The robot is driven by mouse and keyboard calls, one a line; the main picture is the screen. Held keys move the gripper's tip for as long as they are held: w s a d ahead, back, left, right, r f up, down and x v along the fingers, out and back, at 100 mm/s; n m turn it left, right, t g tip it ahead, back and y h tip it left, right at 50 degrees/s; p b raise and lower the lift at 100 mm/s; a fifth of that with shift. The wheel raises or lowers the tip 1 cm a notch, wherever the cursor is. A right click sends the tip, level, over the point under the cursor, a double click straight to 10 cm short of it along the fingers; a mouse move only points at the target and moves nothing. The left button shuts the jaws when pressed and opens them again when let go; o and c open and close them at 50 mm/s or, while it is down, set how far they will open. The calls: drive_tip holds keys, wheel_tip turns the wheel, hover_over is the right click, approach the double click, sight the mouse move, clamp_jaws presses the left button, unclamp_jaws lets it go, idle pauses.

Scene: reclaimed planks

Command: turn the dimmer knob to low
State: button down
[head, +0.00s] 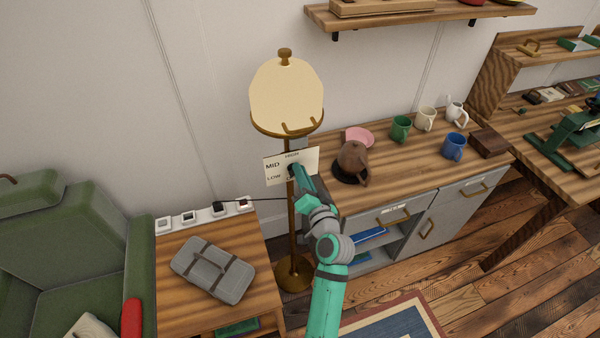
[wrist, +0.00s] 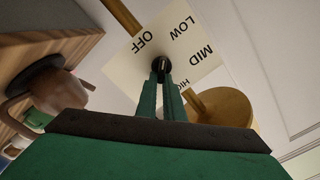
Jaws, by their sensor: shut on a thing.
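A white dial plate (head: 274,178) is fixed on the brass post of a floor lamp (head: 286,95) with a pale cream shade. In the wrist view the plate (wrist: 185,60) reads OFF, LOW, MID and a partly hidden HIGH, upside down. The dark dimmer knob (wrist: 162,63) sits at the plate's middle. My gripper (wrist: 161,74) is shut on the knob, its two green fingers on either side. In the head view my gripper (head: 296,172) covers the knob and part of the plate. I cannot tell which word the knob points to.
A wooden counter (head: 420,150) on the right holds a brown kettle (head: 352,162), a pink plate (head: 360,138) and several mugs. A side table (head: 180,300) with a grey case (head: 212,270) and power strip (head: 205,215) stands left, beside a green armchair (head: 60,240).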

drive_tip(key=shift+d+f+m, duration=0.2)
drive_tip(key=shift+m, duration=0.9)
drive_tip(key=c, duration=1.9)
unclamp_jaws()
drive_tip(key=shift+o, duration=0.2)
drive_tip(key=v, duration=1.1)
